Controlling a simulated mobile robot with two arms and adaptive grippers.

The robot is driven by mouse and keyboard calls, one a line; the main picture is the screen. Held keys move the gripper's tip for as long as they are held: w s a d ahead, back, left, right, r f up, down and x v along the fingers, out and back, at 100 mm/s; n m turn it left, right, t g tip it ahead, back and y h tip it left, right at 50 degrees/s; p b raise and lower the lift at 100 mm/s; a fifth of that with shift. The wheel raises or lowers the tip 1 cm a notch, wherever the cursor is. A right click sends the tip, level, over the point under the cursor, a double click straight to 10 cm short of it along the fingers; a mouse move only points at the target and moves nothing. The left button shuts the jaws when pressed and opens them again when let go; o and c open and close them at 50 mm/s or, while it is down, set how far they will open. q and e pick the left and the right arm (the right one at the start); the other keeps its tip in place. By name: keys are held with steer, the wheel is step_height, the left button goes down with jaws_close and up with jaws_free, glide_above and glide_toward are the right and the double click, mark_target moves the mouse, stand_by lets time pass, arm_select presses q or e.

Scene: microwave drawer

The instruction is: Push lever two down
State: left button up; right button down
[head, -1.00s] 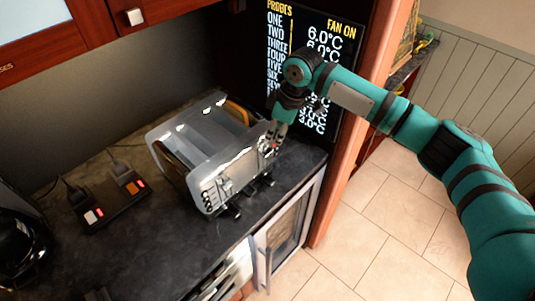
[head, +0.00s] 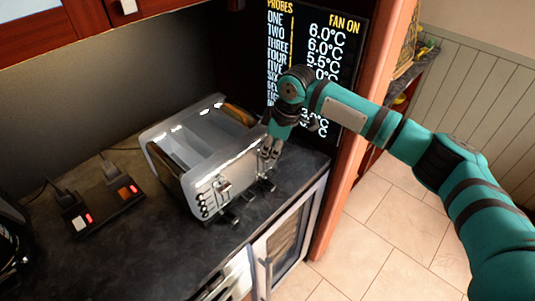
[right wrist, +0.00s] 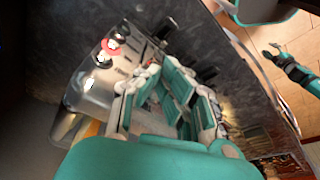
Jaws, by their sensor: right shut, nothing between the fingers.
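A silver toaster (head: 195,183) stands on the dark counter, its long front face toward the lower right. Several dark levers (head: 230,222) stick out low along that face. Which one is lever two I cannot tell. My right gripper (head: 266,162) is shut and empty, pointing down close against the right end of the toaster's front. Its fingers hide part of that end, and I cannot tell whether they touch a lever. In the right wrist view the fingers (right wrist: 172,98) are beside the shiny toaster body (right wrist: 92,88), with a dark lever (right wrist: 207,73) near them.
A dark switch box (head: 102,207) with red lights sits left of the toaster. A black display (head: 318,55) stands behind my right arm. The counter (head: 150,262) is clear in front of the switch box. An oven-like glass door (head: 283,245) is below the counter edge.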

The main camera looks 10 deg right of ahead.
steer(key=s+d+b+x, duration=0.1)
steer(key=b+x, duration=0.1)
steer(key=x, duration=0.4)
steer(key=s+d+p+v, duration=0.1)
steer(key=d+p+v, duration=0.2)
steer(key=v, duration=1.1)
steer(key=shift+f+p, duration=0.25)
steer(key=shift+p, duration=0.4)
steer(key=shift+a, duration=0.1)
